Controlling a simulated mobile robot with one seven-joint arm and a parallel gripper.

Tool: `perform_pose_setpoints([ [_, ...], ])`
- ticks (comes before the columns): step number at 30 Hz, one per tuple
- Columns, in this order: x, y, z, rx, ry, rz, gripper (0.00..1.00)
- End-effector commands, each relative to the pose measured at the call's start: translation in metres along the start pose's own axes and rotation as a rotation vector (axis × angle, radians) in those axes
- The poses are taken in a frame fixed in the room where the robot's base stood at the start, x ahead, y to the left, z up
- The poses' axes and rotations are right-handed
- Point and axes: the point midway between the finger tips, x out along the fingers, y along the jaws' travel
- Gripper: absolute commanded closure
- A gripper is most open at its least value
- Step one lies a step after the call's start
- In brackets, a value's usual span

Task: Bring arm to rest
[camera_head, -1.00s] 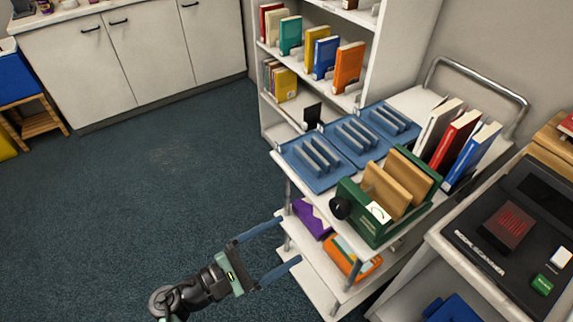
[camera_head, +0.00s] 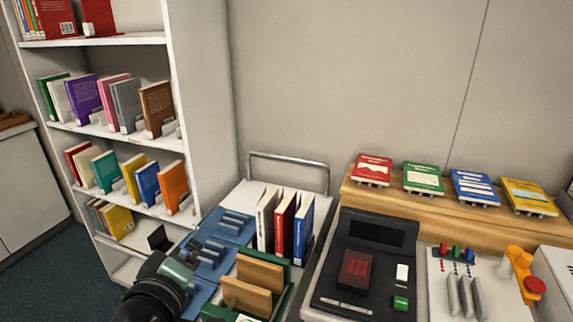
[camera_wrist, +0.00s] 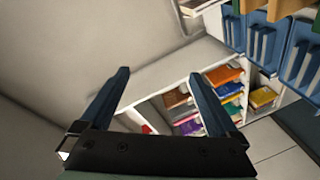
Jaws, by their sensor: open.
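My gripper (camera_head: 205,252) shows at the lower middle left of the head view, in front of the blue slotted trays of the book cart. In the wrist view my gripper (camera_wrist: 158,75) has its two blue fingers wide apart. Nothing is between them, so it is open and empty. Past the fingers lie a grey wall and, farther off, the bookcase. From the head view I cannot tell how far the fingers are from the trays.
The cart carries blue trays (camera_head: 233,222), a green holder with tan dividers (camera_head: 260,272) and upright white, red (camera_head: 285,222) and blue books. The bookcase (camera_head: 205,100) stands behind left. A black scanner (camera_head: 325,292) stands right, below a wooden ledge (camera_head: 420,215) with several books.

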Motion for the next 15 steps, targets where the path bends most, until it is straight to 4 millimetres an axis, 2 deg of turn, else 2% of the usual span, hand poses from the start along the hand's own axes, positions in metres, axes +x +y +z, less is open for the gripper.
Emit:
perform_pose_setpoints([
  [1, 0.000, 0.047, -0.012, 0.127, 0.056, 0.037, 0.04],
  [5, -0.013, 0.143, -0.034, 0.406, 0.221, 0.115, 0.04],
  [6, -0.020, 0.172, -0.040, 0.482, 0.277, 0.140, 0.04],
  [8, -0.036, 0.215, -0.046, 0.587, 0.366, 0.178, 0.04],
  [9, -0.048, 0.243, -0.050, 0.652, 0.427, 0.203, 0.04],
  [12, -0.085, 0.305, -0.056, 0.790, 0.585, 0.259, 0.04],
  [15, -0.122, 0.353, -0.060, 0.887, 0.728, 0.302, 0.04],
])
